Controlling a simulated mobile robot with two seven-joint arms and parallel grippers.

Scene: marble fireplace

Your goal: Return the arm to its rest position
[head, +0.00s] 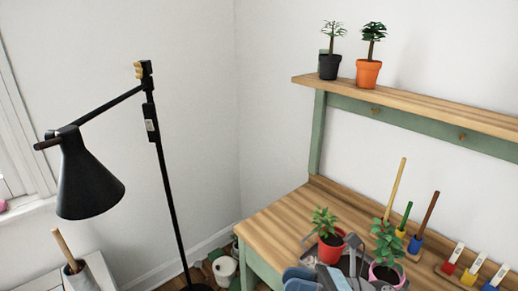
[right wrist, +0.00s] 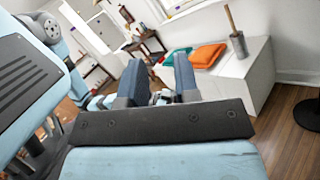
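My right gripper (right wrist: 160,62) shows in the right wrist view with its two blue-grey fingers apart and nothing held between them. In the head view my right gripper (head: 334,262) is at the bottom edge, in front of the wooden workbench (head: 268,222) and partly overlapping the potted plants there. Whether it touches anything cannot be told. My left gripper is in neither view.
On the bench are a red-potted plant (head: 331,248), a pink-potted plant (head: 388,271) and upright tools. The shelf (head: 430,107) holds a black pot (head: 329,66) and an orange pot (head: 368,72). A black floor lamp (head: 88,182) stands left. Orange cushion (right wrist: 207,56) lies on a white bench (right wrist: 225,72).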

